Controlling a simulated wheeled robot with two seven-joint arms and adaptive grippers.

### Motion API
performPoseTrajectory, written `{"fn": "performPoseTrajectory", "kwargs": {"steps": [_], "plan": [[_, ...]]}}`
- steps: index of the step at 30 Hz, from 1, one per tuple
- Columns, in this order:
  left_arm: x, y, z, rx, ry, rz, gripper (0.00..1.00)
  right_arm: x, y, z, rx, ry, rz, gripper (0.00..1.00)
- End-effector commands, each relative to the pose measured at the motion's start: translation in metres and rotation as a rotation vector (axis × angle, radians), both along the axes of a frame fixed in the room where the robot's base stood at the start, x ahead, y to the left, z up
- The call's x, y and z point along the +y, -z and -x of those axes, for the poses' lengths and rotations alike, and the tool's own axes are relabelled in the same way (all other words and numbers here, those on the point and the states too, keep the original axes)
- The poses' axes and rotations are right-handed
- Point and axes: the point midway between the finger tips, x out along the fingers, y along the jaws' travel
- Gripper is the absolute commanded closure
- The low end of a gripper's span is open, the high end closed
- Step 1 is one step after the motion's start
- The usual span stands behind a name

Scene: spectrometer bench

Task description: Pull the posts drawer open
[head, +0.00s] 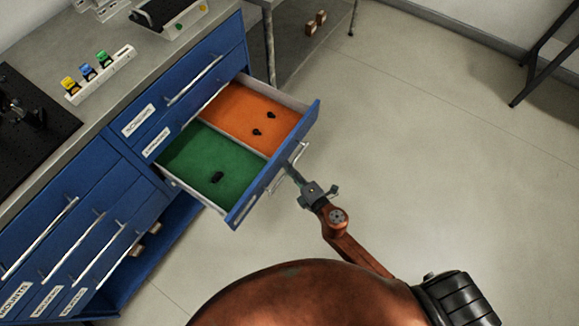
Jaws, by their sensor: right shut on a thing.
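A blue drawer (273,165) stands pulled out of the blue cabinet; I cannot read a label on its front. Its inside has an orange-lined half (235,112) and a green-lined half (200,160), with a few small black parts lying in them. My right gripper (290,169) is shut on the drawer's silver bar handle (300,153), at the outer side of the drawer front. The fingertips are small and partly merge with the handle. My left gripper is not in view.
Closed drawers with silver handles (73,246) lie to the left, and another handle (195,80) is above the open drawer. The bench top holds a white rack (101,75) with coloured pieces. The floor (420,150) to the right is clear up to a dark stand (540,55).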

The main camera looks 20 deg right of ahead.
Motion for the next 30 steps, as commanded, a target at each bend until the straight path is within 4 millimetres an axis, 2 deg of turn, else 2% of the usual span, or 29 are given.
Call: {"fn": "performPoseTrajectory", "kwargs": {"steps": [2,3,10,20,23,30], "plan": [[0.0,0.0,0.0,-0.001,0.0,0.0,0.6,0.001,0.001,0.001,0.002,-0.003,-0.001,1.0],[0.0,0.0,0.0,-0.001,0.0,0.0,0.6,0.001,0.001,0.001,0.002,-0.003,-0.001,0.9],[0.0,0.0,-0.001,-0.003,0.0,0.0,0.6,0.0,0.0,0.001,0.0,-0.001,-0.001,0.74],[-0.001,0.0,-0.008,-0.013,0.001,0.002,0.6,-0.001,0.0,0.003,0.001,0.001,-0.001,0.74],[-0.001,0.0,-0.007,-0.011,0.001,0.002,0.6,-0.004,-0.001,0.013,0.002,0.002,-0.002,0.74],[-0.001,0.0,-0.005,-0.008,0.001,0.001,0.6,-0.016,-0.009,0.058,0.004,0.004,-0.003,0.74]]}}
